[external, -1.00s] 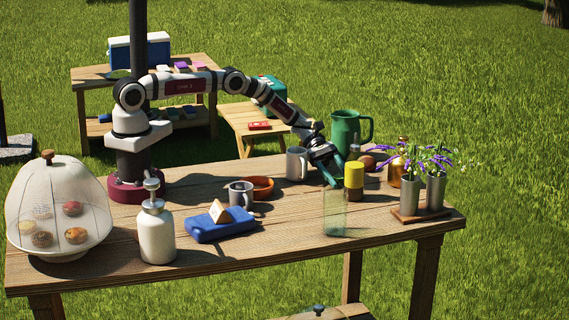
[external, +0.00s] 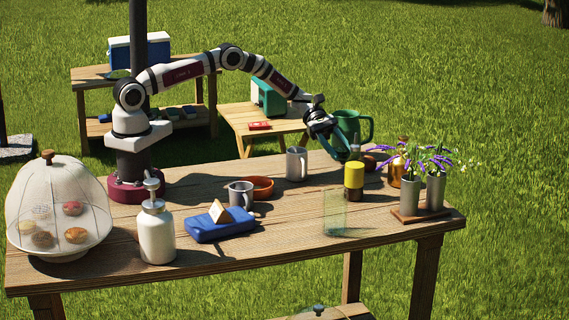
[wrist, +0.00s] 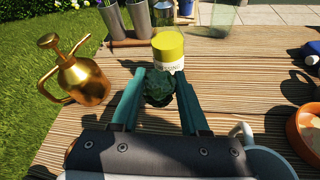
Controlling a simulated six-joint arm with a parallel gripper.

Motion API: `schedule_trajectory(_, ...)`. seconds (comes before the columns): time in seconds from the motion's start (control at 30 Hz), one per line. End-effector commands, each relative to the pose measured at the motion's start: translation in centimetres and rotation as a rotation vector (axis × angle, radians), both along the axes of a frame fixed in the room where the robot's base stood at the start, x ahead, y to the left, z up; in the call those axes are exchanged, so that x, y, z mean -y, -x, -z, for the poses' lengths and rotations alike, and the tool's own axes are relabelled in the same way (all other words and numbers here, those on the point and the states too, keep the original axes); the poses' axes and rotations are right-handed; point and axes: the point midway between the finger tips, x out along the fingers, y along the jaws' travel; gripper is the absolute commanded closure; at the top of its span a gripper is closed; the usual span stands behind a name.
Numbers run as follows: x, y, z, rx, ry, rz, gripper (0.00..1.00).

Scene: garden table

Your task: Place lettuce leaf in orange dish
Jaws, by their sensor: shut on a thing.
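My gripper (external: 340,155) is above the far right part of the table. In the wrist view its teal fingers (wrist: 159,76) are closed around a dark green leafy piece (wrist: 159,86), which looks like the lettuce leaf. The leaf cannot be made out in the external view. The orange dish (external: 258,187) stands on the table to the left of my gripper, behind a small grey jug. In the wrist view the dish (wrist: 303,132) is cut off at the right edge and holds something pale.
A grey mug (external: 297,164) stands between dish and gripper.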

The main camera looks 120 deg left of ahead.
Motion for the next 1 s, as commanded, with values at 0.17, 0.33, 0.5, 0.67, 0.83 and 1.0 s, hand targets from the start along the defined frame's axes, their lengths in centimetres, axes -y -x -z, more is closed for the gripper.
schedule_trajectory(0.17,0.0,0.0,-2.0,0.000,0.000,0.001,1.00)
schedule_trajectory(0.33,0.0,0.0,-2.1,0.000,0.000,0.001,1.00)
schedule_trajectory(0.5,0.5,0.4,-2.0,-0.001,0.000,0.025,1.00)
schedule_trajectory(0.67,4.2,3.3,-1.9,-0.003,0.002,0.201,1.00)
schedule_trajectory(0.83,9.8,9.3,-2.3,-0.004,0.004,0.503,1.00)
schedule_trajectory(1.0,13.9,15.4,-3.5,-0.004,0.003,0.774,1.00)
